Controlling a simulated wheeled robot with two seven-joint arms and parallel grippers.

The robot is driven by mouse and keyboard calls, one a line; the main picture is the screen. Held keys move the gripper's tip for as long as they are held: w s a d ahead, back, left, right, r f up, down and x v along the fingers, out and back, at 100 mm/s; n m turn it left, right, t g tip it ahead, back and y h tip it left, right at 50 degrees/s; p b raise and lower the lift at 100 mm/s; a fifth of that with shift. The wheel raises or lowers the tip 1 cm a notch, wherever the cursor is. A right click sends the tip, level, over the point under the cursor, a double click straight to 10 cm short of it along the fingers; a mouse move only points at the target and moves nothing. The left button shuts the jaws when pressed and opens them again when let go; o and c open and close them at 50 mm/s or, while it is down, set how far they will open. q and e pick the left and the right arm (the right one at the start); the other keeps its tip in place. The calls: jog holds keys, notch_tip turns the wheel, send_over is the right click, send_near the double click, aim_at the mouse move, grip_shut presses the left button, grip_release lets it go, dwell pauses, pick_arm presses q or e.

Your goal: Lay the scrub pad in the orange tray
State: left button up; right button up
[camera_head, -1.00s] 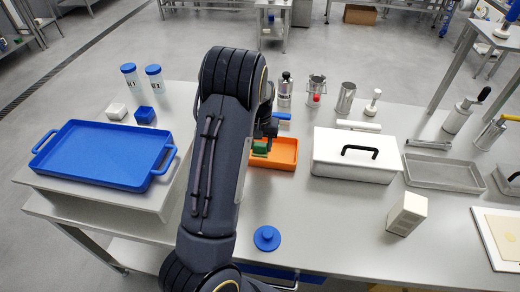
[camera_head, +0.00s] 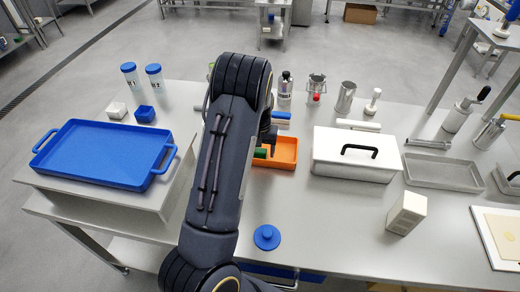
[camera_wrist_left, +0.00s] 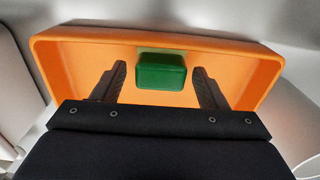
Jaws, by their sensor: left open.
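The green scrub pad (camera_head: 260,153) is at the left part of the orange tray (camera_head: 287,153), partly hidden by my left arm in the head view. In the left wrist view the scrub pad (camera_wrist_left: 161,71) is inside the orange tray (camera_wrist_left: 90,62), with gaps between it and both fingers. My left gripper (camera_wrist_left: 161,76) is open, with its fingers spread to either side of the pad. In the head view my left gripper (camera_head: 266,138) is over the tray, mostly hidden behind its own arm. My right gripper is not in view.
A white lidded box (camera_head: 352,160) stands close to the right of the orange tray. A blue tray (camera_head: 105,153) is on the left on a raised stand. Bottles and metal cups line the back. A round blue lid (camera_head: 267,238) lies in front, with clear table around it.

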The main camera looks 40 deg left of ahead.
aim_at(260, 150)
pick_arm(q)
notch_tip(260, 150, up, 12)
jog(key=s+d+r+m+t+h, duration=0.1)
jog(key=s+d+r+t+h, duration=0.1)
jog(key=s+d+r, duration=0.4)
jog(key=s+d+r+m+t+h, duration=0.1)
jog(key=s+d+r+t+h, duration=0.1)
jog(key=s+d+r, duration=0.4)
jog(key=s+d+f+m, duration=0.1)
jog(key=s+d+f, duration=0.1)
jog(key=s+d, duration=0.2)
jog(key=s+d+f+m+t, duration=0.1)
jog(key=s+d, duration=0.4)
jog(key=s, duration=0.5)
jog(key=shift+f, duration=0.5)
jog(key=shift+d, duration=0.1)
